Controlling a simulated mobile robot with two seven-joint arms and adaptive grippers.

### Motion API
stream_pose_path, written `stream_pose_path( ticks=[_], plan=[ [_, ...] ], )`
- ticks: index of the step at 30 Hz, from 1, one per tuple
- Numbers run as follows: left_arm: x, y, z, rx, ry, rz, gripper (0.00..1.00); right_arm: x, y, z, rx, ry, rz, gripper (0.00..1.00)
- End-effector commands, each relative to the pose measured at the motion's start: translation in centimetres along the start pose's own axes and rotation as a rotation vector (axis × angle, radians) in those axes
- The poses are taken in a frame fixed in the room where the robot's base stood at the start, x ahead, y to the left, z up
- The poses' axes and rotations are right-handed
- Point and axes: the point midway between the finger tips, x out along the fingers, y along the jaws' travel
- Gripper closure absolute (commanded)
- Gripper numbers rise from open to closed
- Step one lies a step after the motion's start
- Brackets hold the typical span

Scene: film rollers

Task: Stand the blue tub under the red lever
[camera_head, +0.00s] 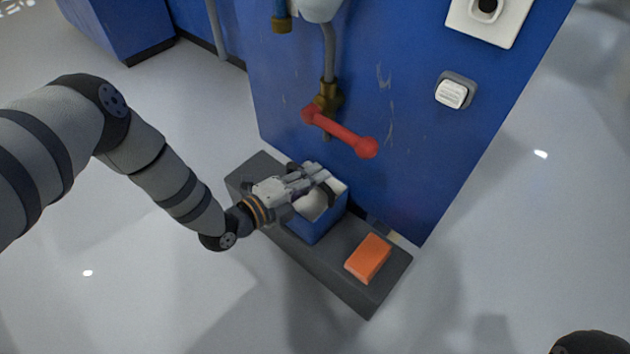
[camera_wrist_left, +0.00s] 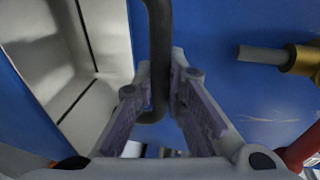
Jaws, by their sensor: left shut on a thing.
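The blue tub (camera_head: 318,227), pale inside, is upright at the middle of a dark grey bench (camera_head: 340,275), against the blue wall. I cannot tell whether it touches the bench. My left gripper (camera_head: 318,180) is over the tub's top and shut on its dark handle. In the left wrist view, the handle (camera_wrist_left: 158,60) runs between the fingers (camera_wrist_left: 160,110), with the tub's pale inside (camera_wrist_left: 75,60) at left. The red lever (camera_head: 340,133) slants on a brass valve (camera_head: 327,98) above the tub; its ball end is a little to the right. My right gripper is out of view.
An orange block (camera_head: 368,258) lies on the bench right of the tub. A white switch (camera_head: 452,93) and a white socket plate (camera_head: 488,18) are on the wall (camera_head: 405,180). The bench's left end is partly hidden by my arm. The floor in front is clear.

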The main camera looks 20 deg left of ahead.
Motion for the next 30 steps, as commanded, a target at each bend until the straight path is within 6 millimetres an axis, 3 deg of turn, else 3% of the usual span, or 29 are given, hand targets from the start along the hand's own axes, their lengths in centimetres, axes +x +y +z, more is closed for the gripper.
stream_pose_path(
  ticks=[7, 8, 10, 20, 23, 30],
  plan=[
    [0.0, 0.1, 0.0, 0.002, 0.001, 0.000, 1.00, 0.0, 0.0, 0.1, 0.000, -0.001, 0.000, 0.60],
    [0.0, 0.1, 0.0, 0.001, 0.001, 0.001, 0.84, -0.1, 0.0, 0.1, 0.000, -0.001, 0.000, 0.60],
    [0.0, 0.1, 0.0, 0.001, 0.000, 0.001, 0.68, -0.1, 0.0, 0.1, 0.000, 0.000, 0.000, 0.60],
    [-0.1, -0.4, 0.0, 0.000, -0.001, -0.001, 0.68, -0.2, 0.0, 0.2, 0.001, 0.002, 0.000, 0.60],
    [-1.9, -0.6, -0.1, 0.001, 0.000, 0.001, 0.68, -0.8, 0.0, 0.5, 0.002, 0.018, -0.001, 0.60],
    [-8.4, -0.8, -0.1, 0.002, 0.000, -0.001, 0.68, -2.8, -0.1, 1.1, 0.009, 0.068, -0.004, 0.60]
  ],
)
